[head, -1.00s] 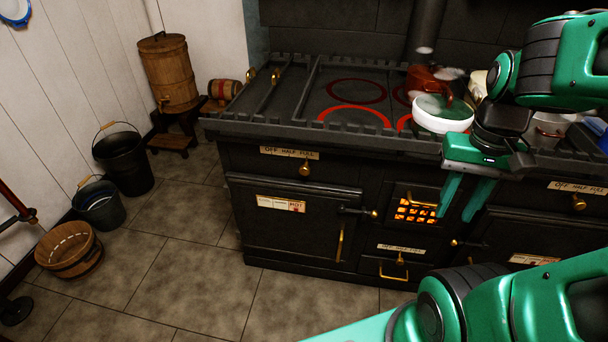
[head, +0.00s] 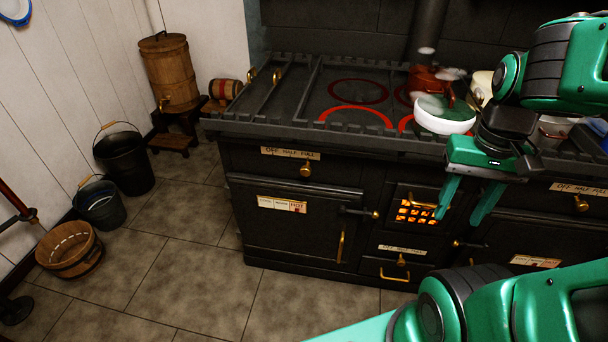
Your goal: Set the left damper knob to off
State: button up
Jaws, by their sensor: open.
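The left damper knob (head: 306,170) is a small brass knob on the front of the black stove. It sits below a label plate (head: 290,153) reading OFF HALF FULL, under the plate's right half. My gripper (head: 457,212) is open and empty, with its green fingers pointing down in front of the stove. It is well to the right of the left knob and apart from it, near the glowing fire grate (head: 416,211). A similar brass knob (head: 581,203) with its own label plate is at the far right.
The stove top (head: 310,100) has red rings, a white pot (head: 444,118) and a red steaming pot (head: 428,82). Oven handles (head: 341,246) stick out below. Buckets (head: 124,160) and a wooden tub (head: 69,250) stand at left. The floor (head: 190,255) before the stove is clear.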

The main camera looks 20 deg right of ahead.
jog(key=w+d+f+n+g+h, duration=0.15)
jog(key=w+f+n+h, duration=0.35)
jog(key=w+f+n, duration=0.5)
jog(key=n+t+h, duration=0.3)
jog(key=n+t, duration=1.5)
jog(key=n, duration=0.9)
send_near(305, 172)
jog(key=shift+g, duration=0.25)
jog(key=x, duration=1.1)
jog(key=shift+w+r, duration=0.1)
jog(key=shift+c, duration=0.3)
grip_shut()
